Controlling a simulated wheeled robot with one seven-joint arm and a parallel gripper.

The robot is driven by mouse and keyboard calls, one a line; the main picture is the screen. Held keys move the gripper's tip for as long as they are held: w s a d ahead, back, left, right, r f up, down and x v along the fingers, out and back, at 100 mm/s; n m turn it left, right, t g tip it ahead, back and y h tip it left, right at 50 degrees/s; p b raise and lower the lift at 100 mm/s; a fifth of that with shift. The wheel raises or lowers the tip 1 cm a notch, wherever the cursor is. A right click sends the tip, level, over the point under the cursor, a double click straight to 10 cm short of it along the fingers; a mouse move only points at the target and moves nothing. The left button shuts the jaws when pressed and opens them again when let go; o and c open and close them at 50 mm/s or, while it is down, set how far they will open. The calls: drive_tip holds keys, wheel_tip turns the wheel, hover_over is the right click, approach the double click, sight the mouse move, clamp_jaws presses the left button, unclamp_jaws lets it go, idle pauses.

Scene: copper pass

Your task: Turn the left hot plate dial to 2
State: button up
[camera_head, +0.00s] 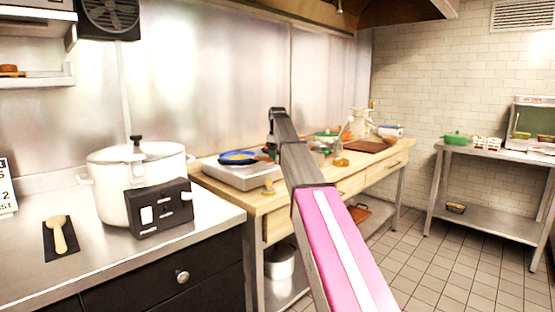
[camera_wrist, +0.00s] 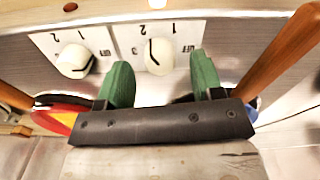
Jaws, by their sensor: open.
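The hot plate (camera_head: 238,176) is a pale metal unit on the left end of the wooden table, with a blue pan (camera_head: 238,157) on top. In the wrist view its front panel shows two white dials side by side, one at picture left (camera_wrist: 75,60) and one at picture right (camera_wrist: 158,56), with printed numbers around them. The markings look turned, and I cannot read the settings surely. My gripper (camera_wrist: 162,80) is open and empty. Its green fingertips spread below and around the right-hand dial, apart from it as far as I can tell. The head view hides the gripper.
Brown wooden handles (camera_wrist: 285,62) slant up beside the gripper in the wrist view. A red and yellow round thing (camera_wrist: 62,116) lies at lower left. A white pot (camera_head: 115,185) stands on the left counter. Open tiled floor (camera_head: 445,275) lies to the right.

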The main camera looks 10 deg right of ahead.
wheel_tip(320, 180, up, 9)
drive_tip(key=shift+r, duration=0.15)
idle(0.4)
